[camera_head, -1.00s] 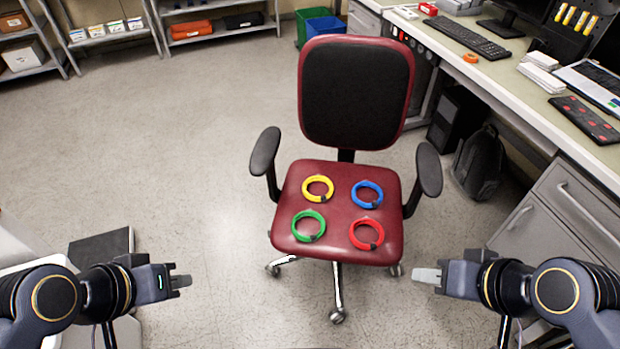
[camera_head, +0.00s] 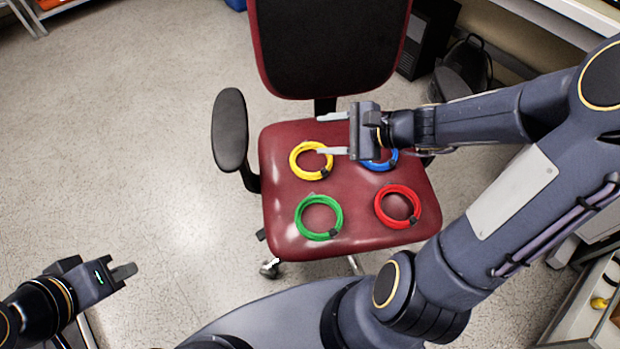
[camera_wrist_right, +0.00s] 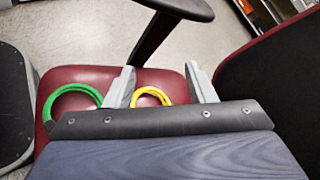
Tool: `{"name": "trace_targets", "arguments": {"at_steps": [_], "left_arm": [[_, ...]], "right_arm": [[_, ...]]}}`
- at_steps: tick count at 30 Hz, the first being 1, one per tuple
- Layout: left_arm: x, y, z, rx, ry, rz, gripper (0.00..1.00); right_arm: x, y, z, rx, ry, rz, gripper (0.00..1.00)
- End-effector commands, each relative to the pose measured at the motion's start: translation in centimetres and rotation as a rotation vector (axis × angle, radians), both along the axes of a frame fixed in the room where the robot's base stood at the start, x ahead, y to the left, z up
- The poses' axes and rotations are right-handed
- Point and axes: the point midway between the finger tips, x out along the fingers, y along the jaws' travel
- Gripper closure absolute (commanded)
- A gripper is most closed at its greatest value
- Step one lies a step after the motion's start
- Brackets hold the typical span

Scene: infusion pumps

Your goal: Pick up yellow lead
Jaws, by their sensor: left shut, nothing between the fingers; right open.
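The yellow lead (camera_head: 297,160) is a coiled ring lying on the back left of the red chair seat (camera_head: 350,205). My right gripper (camera_head: 326,135) is open and empty, its fingers pointing left over the back of the seat, with the near fingertip overlapping the yellow ring in the head view. In the right wrist view the yellow lead (camera_wrist_right: 152,94) shows between the two open fingers (camera_wrist_right: 160,84), partly hidden by the gripper body. I cannot tell its exact height above the lead. My left gripper (camera_head: 124,271) is shut and empty, low at the left, away from the chair.
A green coil (camera_head: 336,217) and a red coil (camera_head: 384,213) lie at the front of the seat. A blue coil (camera_head: 378,166) is partly hidden under my right gripper. The chair's backrest (camera_head: 330,50) and left armrest (camera_head: 230,128) stand close by. Floor at left is clear.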

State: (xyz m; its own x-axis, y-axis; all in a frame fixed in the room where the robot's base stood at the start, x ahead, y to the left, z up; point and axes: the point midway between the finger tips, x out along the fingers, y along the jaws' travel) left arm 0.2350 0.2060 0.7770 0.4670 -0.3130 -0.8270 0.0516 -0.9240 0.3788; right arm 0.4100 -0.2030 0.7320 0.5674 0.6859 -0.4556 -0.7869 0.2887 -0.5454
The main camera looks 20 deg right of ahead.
Motion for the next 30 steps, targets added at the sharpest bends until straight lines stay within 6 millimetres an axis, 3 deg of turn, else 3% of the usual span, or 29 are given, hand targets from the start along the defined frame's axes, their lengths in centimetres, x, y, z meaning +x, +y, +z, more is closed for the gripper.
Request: {"name": "trace_targets", "arguments": {"at_steps": [1, 3, 6, 9, 15, 30], "left_arm": [[0.0, 0.0, -3.8, 0.0, 0.0, 0.0, 1.0], [0.0, 0.0, -5.8, 0.0, 0.0, 0.0, 1.0], [0.0, 0.0, -7.9, 0.0, 0.0, 0.0, 1.0], [0.0, 0.0, -9.1, 0.0, 0.0, 0.0, 1.0], [0.0, 0.0, -10.0, 0.0, -0.001, 0.0, 1.0], [0.0, 0.0, -12.3, 0.0, 0.0, 0.0, 1.0]], "right_arm": [[1.4, -1.5, -5.6, 0.096, 0.068, -0.108, 0.5], [3.2, -3.4, -9.6, 0.214, 0.139, -0.252, 0.5], [4.7, -5.9, -14.5, 0.349, 0.223, -0.423, 0.5], [5.5, -7.6, -17.7, 0.438, 0.279, -0.541, 0.5], [6.6, -8.5, -20.1, 0.502, 0.317, -0.624, 0.5], [11.7, -5.6, -22.4, 0.499, 0.316, -0.621, 0.5]]}}
